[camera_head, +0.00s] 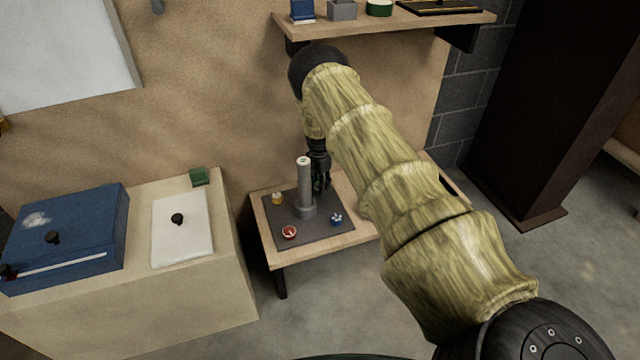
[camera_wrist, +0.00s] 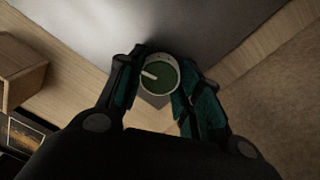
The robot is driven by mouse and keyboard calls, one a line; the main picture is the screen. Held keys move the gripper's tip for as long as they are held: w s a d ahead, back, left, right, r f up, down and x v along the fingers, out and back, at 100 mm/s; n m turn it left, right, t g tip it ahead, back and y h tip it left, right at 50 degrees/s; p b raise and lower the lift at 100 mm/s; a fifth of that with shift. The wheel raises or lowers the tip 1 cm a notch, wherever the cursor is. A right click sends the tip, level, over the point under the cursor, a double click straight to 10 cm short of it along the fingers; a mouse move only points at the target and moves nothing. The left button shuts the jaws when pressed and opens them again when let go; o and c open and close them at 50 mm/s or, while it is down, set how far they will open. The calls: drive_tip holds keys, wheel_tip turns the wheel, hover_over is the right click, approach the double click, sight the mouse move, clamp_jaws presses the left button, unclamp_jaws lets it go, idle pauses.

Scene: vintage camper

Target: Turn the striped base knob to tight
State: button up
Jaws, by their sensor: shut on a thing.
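A dark grey base plate (camera_head: 267,225) lies on a small wooden table, with a grey post (camera_head: 305,190) standing upright at its middle. Small round knobs sit near its corners: a yellow one (camera_head: 277,198), a red one (camera_head: 289,232) with a white mark, and a blue-and-white one (camera_head: 336,218). My gripper (camera_head: 319,180) points down behind the post at the far right corner. In the wrist view its fingers are shut on a green knob (camera_wrist: 158,75) with a pale rim and white pointer line, pointing left. I see no tight mark and cannot make out which knob is striped.
A wooden shelf (camera_head: 400,20) with small boxes hangs above the small table. The post stands close to my gripper. At left, a counter (camera_head: 232,250) holds a blue case (camera_head: 90,215), a white panel (camera_head: 195,245) and a green block (camera_head: 199,177).

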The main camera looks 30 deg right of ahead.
drive_tip(key=o, duration=1)
drive_tip(key=shift+o, duration=0.2)
wheel_tip(320, 180, up, 12)
drive_tip(key=shift+w, duration=0.3)
drive_tip(key=shift+f, duration=0.1)
